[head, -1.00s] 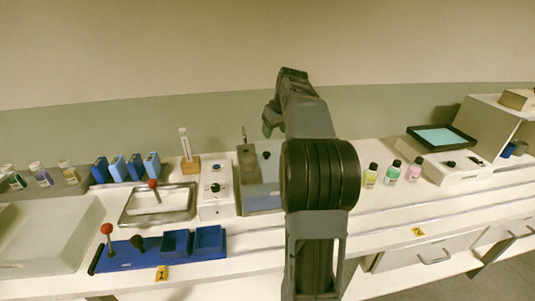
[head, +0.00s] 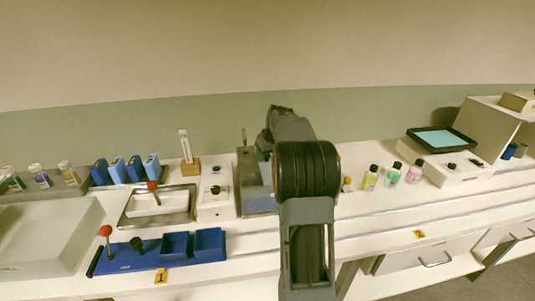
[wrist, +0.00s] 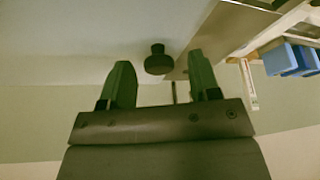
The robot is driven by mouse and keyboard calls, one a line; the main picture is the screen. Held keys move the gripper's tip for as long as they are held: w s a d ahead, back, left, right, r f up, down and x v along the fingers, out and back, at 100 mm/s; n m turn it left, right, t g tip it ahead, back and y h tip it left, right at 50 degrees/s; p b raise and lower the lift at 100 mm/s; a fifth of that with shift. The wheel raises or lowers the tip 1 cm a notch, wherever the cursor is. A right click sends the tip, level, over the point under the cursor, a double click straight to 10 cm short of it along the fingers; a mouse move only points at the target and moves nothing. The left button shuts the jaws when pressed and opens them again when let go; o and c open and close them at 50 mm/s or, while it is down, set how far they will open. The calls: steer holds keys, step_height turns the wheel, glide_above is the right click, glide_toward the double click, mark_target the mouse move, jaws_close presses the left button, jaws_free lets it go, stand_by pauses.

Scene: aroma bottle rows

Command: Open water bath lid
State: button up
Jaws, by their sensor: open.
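The water bath is a steel tank (head: 245,180) on the bench behind my arm in the head view. My arm hides its right part and the lid knob in that view. In the wrist view a pale lid surface (wrist: 90,40) fills the upper left, with a black round knob (wrist: 158,64). My gripper (wrist: 159,58) is open, with one dark green finger on each side of the knob in the picture. No contact shows, and how far the knob is from the fingers I cannot tell.
A white control box (head: 216,203) stands left of the tank, beside a steel tray (head: 128,210). Blue racks (head: 138,170) and a thermometer on a wooden block (head: 190,170) are behind. Small bottles (head: 392,175) stand to the right. A blue base (head: 125,262) lies in front.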

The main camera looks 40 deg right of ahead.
jaws_close()
stand_by(0.5)
steer(key=shift+r, duration=0.1)
